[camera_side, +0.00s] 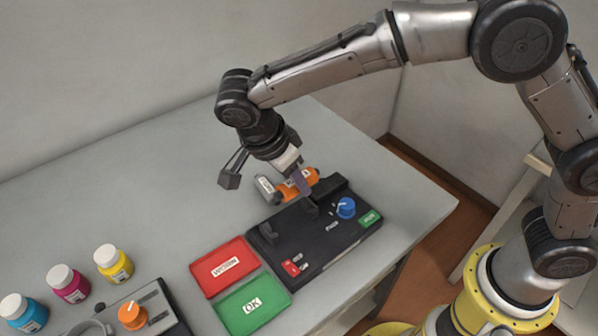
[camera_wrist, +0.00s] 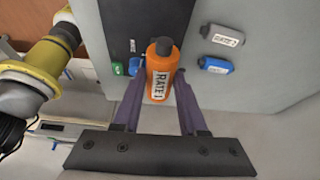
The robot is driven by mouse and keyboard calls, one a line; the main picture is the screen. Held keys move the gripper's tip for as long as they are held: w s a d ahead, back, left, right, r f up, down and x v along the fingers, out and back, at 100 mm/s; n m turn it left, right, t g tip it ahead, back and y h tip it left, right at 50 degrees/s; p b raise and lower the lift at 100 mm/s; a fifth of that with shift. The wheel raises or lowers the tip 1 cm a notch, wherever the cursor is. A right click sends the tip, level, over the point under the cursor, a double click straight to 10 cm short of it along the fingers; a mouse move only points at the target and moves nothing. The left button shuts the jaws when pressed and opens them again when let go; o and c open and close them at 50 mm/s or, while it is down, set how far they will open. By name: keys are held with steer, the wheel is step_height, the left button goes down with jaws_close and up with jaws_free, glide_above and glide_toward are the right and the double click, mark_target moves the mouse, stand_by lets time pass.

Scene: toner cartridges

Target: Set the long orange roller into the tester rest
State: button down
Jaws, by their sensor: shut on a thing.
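My gripper (camera_side: 304,190) is shut on an orange roller (camera_side: 311,176) with a white label. In the wrist view the roller (camera_wrist: 158,85) stands between the two purple fingers, with a dark cap at its far end and lettering on the label. In the side view it shows at the back edge of the black tester (camera_side: 318,243); its height above the table is hard to judge. Part of the tester also shows in the wrist view (camera_wrist: 128,25).
A grey labelled cartridge (camera_side: 265,189) lies just left of the roller. The wrist view shows a grey cartridge (camera_wrist: 222,36) and a blue one (camera_wrist: 215,65). A red tray (camera_side: 224,266) and green tray (camera_side: 253,304) adjoin the tester. Bottles (camera_side: 70,283) stand at left.

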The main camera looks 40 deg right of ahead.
mark_target(286, 199)
steer(key=shift+w+a+f+m, duration=0.2)
steer(key=shift+a+f+m, duration=0.2)
steer(key=shift+a+f, duration=0.5)
steer(key=shift+f, duration=2.8)
steer(key=shift+f, duration=0.9)
steer(key=shift+c, duration=1.9)
jaws_free()
steer(key=shift+r, duration=2.35)
